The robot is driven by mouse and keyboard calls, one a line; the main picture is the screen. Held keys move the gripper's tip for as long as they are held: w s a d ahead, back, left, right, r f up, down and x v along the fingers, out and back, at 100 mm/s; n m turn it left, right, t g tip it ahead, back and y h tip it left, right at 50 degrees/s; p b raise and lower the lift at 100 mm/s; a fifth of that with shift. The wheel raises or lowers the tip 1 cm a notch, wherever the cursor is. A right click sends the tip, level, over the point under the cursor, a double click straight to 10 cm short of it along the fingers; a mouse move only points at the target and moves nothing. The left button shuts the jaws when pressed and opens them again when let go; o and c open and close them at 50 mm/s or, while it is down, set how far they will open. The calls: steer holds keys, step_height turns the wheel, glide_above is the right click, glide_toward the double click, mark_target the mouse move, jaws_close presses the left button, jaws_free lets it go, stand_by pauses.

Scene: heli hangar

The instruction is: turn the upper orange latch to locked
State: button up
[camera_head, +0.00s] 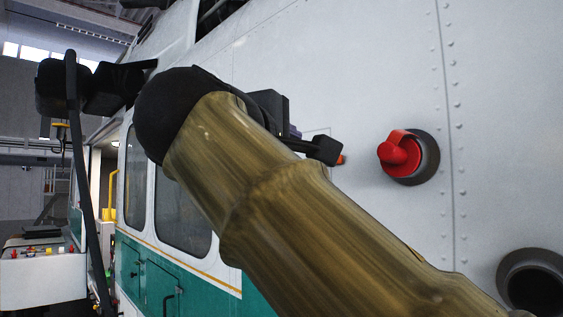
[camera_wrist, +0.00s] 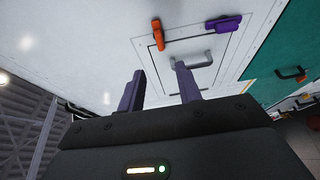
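An orange latch (camera_wrist: 157,34) shows in the wrist view at the corner of a small framed hatch (camera_wrist: 205,66) on the white fuselage. No second orange latch is clearly visible. A purple latch (camera_wrist: 223,23) sits at the neighbouring corner, and a grey handle (camera_wrist: 196,59) is on the hatch. My gripper (camera_wrist: 160,68) is open and empty; its two fingers stand apart, pointing towards the hatch, with the latch beyond the tips. In the head view, my arm hides most of the hatch. A small orange piece (camera_head: 341,160) shows beside a dark part of my gripper (camera_head: 323,150).
A red fitting (camera_head: 400,153) sticks out of the fuselage to the right in the head view, above a dark round opening (camera_head: 535,284). A dark handle (camera_wrist: 291,74) is on the green band. A white cart (camera_head: 42,277) stands far left.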

steer(key=v, duration=0.3)
steer(key=shift+s+a, duration=0.1)
steer(key=shift+s, duration=0.15)
